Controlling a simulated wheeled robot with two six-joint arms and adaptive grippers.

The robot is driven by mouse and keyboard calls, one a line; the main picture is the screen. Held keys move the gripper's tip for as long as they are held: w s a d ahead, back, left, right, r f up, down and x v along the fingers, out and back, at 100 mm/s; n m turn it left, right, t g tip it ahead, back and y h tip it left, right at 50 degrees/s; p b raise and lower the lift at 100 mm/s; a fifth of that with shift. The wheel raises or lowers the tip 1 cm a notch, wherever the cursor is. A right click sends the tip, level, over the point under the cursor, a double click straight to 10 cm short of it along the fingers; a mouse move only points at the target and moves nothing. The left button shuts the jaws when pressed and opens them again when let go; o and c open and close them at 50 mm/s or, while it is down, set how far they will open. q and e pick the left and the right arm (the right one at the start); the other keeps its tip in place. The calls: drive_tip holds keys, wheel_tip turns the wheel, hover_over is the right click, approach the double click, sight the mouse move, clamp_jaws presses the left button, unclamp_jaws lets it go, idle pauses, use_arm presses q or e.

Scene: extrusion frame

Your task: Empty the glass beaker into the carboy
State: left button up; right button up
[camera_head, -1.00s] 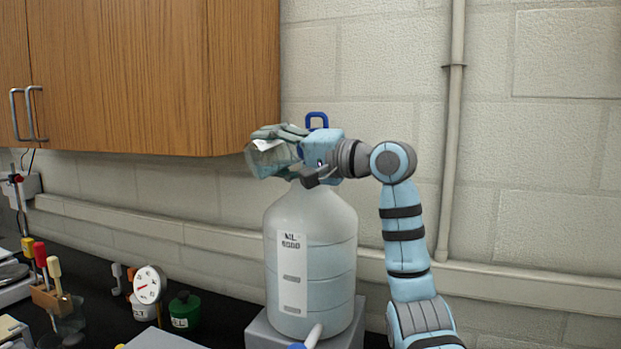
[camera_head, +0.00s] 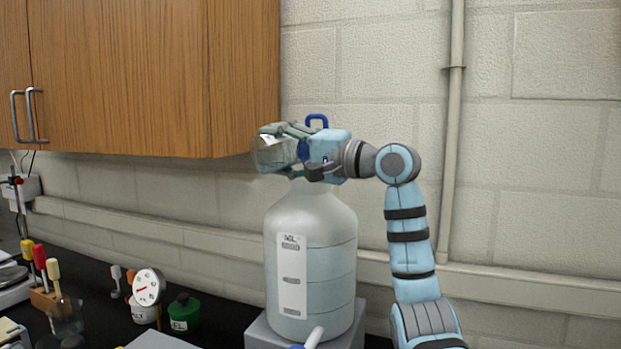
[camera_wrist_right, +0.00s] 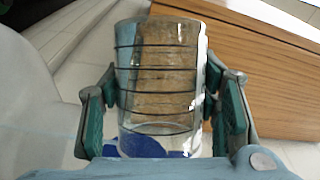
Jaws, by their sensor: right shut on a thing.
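The glass beaker (camera_head: 270,153) is clear, with dark bands and a white label edge in the right wrist view (camera_wrist_right: 158,80). My right gripper (camera_head: 285,142) is shut on its sides, one finger on each, and holds it close to level, mouth to the left. The carboy (camera_head: 335,265) is large, whitish and translucent, upright below the gripper. The beaker hangs above and left of its neck, apart from its body. The carboy's mouth is hidden behind the gripper. Blue shows through the beaker's base end; I cannot tell whether liquid remains. My left gripper is not in view.
The carboy stands on a grey block (camera_head: 262,333). The wooden cabinet (camera_head: 150,80) ends just above and left of the beaker. A dial gauge (camera_head: 149,287), green pot (camera_head: 185,313) and screwdrivers (camera_head: 40,260) are on the black bench. A blue loop (camera_head: 317,121) shows behind the gripper.

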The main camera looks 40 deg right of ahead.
drive_tip(key=shift+d+r+m+t+b, duration=0.35)
drive_tip(key=shift+r+m+t, duration=0.1)
drive_tip(key=shift+m, duration=0.55)
drive_tip(key=shift+f+b, duration=0.2)
drive_tip(key=shift+b, duration=0.1)
drive_tip(key=shift+r, duration=0.2)
drive_tip(key=a+n+g+p, duration=0.1)
drive_tip(key=n+p, duration=0.1)
drive_tip(key=a+n+p, duration=0.1)
drive_tip(key=n+p, duration=0.1)
drive_tip(key=shift+w+f+g, duration=0.1)
drive_tip(key=shift+f+g, duration=0.25)
drive_tip(key=shift+a+f, duration=0.1)
drive_tip(key=shift+f, duration=0.15)
drive_tip(key=r+n+g+h+p, duration=0.1)
drive_tip(key=n+p, duration=0.1)
drive_tip(key=p, duration=0.3)
drive_tip(key=shift+r, duration=0.25)
drive_tip(key=a+f+n+g+h, duration=0.2)
drive_tip(key=a+f+n+h, duration=0.2)
drive_tip(key=f+n, duration=0.4)
drive_tip(key=shift+w+a+b, duration=0.25)
drive_tip(key=shift+w+b, duration=0.05)
drive_tip(key=shift+b, duration=0.05)
